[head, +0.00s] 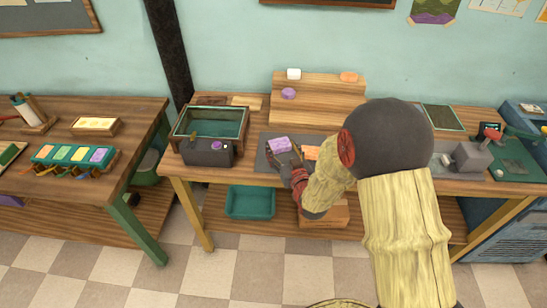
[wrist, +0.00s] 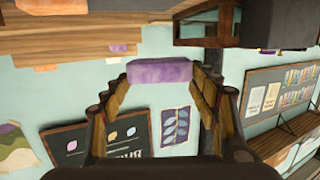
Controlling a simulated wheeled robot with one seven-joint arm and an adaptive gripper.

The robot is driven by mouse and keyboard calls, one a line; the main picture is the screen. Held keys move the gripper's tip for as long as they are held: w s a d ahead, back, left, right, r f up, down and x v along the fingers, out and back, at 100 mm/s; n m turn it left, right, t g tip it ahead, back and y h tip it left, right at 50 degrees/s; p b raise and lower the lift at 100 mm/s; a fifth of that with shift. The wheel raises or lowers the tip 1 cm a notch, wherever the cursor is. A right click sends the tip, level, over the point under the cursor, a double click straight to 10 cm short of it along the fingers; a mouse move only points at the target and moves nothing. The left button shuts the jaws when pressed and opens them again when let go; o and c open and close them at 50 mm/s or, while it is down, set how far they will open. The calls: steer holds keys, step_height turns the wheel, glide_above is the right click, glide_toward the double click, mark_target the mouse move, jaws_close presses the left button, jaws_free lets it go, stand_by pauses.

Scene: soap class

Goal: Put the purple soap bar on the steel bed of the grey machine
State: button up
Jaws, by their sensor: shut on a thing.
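The purple soap bar (head: 279,143) is held at the tips of my gripper (head: 288,161), above the grey mat on the middle bench. In the wrist view the bar (wrist: 160,71) spans the gap between the two fingers, one at each end. A grey machine (head: 472,157) stands at the right end of the bench, to the right of my arm. A pale flat part at its left side (head: 445,160) looks like its steel bed, partly hidden by my arm.
A wooden stepped stand (head: 318,105) holds a white, an orange and another purple bar. Orange pieces (head: 312,152) lie right of my gripper. A glass-sided tank (head: 210,122) with a dark grey box (head: 208,152) stands left. A green mat (head: 515,160) lies far right.

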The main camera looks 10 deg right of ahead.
steer(key=w+f, duration=0.2)
steer(key=w+a+f+b, duration=0.1)
steer(key=f, duration=0.1)
steer(key=w+a+f+b, duration=0.1)
steer(key=w+f, duration=0.1)
steer(key=shift+w+a+f, duration=0.1)
steer(key=shift+w+f, duration=0.1)
steer(key=shift+w, duration=0.15)
steer(key=shift+w+f+b, duration=0.1)
steer(key=shift+f+b, duration=0.55)
steer(key=shift+f, duration=0.9)
steer(key=shift+f, duration=0.1)
steer(key=o, duration=0.8)
steer(key=shift+f, duration=0.1)
steer(key=o, duration=0.4)
